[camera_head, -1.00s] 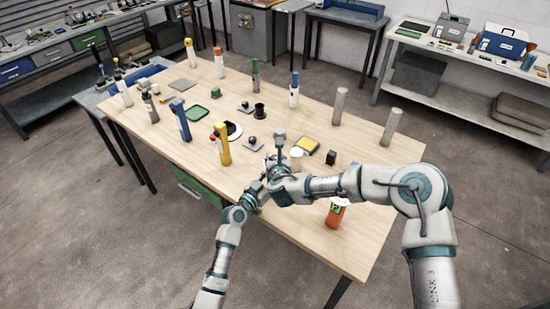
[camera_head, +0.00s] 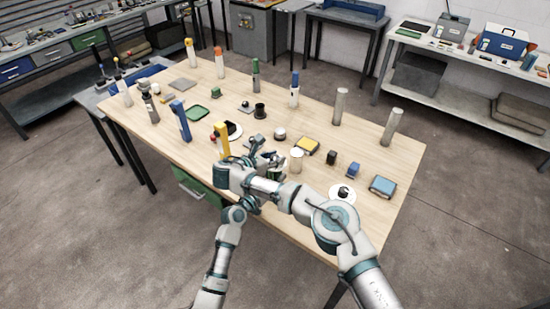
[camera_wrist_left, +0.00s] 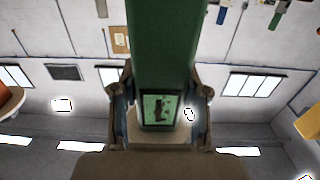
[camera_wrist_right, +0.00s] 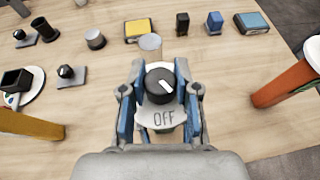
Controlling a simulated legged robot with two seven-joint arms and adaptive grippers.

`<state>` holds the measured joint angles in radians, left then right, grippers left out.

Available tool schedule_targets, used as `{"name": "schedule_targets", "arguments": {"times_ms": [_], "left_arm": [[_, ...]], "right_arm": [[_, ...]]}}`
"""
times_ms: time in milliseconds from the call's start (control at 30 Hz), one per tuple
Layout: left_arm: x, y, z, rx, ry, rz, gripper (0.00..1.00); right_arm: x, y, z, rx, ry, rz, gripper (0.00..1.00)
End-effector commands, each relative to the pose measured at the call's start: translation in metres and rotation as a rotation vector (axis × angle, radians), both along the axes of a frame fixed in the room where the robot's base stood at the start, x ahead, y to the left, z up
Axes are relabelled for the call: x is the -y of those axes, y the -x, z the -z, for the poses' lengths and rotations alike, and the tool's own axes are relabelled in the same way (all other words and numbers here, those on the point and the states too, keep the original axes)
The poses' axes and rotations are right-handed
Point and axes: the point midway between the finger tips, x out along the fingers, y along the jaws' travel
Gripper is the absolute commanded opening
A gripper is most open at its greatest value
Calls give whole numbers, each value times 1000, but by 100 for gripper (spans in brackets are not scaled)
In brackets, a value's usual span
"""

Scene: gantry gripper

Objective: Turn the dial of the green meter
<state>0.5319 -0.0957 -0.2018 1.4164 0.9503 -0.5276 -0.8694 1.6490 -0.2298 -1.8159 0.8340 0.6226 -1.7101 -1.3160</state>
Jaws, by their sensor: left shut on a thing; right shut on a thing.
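The green meter (camera_wrist_left: 160,45) is a long green body with a small screen, seen close in the left wrist view. My left gripper (camera_wrist_left: 160,108) is shut on it, one finger on each side near the screen. In the right wrist view the black dial (camera_wrist_right: 160,86) with a white pointer line sits on a pale plate (camera_wrist_right: 166,116) marked OFF. The pointer slants to the right, away from OFF. My right gripper (camera_wrist_right: 160,98) has its fingers on both sides of the dial, shut on it. In the head view, my right arm and gripper (camera_head: 268,162) largely hide the meter and left gripper.
A yellow meter (camera_head: 222,140) stands close to my right wrist. An orange meter (camera_wrist_right: 285,82) stands to the right in the right wrist view. A pale cylinder (camera_wrist_right: 150,46) is just beyond the dial. Blocks and knobs lie across the wooden table (camera_head: 310,205).

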Motion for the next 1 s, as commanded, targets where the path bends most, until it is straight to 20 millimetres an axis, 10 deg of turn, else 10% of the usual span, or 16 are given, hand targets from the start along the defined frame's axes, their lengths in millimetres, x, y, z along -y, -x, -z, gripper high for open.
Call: {"name": "schedule_targets", "arguments": {"times_ms": [900,933,1000], "left_arm": [[-1,0,2,-4,-2,-2,0],[-1,0,2,-4,-2,-2,0],[-1,0,2,-4,-2,-2,0]], "right_arm": [[5,-1,-2,2,5,151,0],[5,-1,-2,2,5,151,33],[4,-1,-2,1,5,151,51]]}}
